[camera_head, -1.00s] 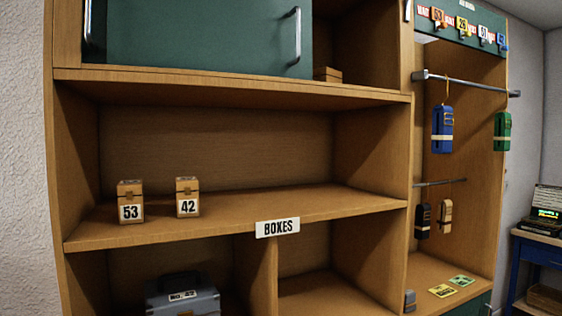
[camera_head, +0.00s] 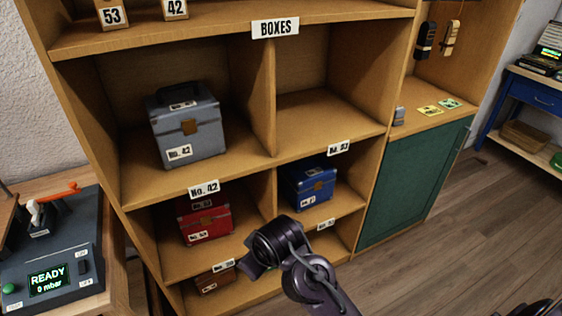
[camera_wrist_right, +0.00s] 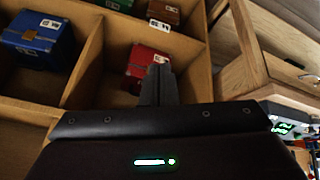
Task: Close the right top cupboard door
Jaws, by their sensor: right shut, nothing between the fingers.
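The green top cupboard doors are out of the head view now, so I cannot see the state of the right one. My right gripper (camera_head: 252,268) hangs low in front of the shelf unit (camera_head: 328,128), near the red box and the lower compartments. In the right wrist view its fingers (camera_wrist_right: 158,80) are together, shut and empty, pointing towards the shelves. It appears apart from any door. My left gripper is in neither current view.
A grey case (camera_head: 186,130), a red box (camera_head: 205,222) and a blue box (camera_head: 308,184) sit in compartments. A lower green door (camera_head: 415,180) is at right. A device reading READY (camera_head: 50,270) stands at left.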

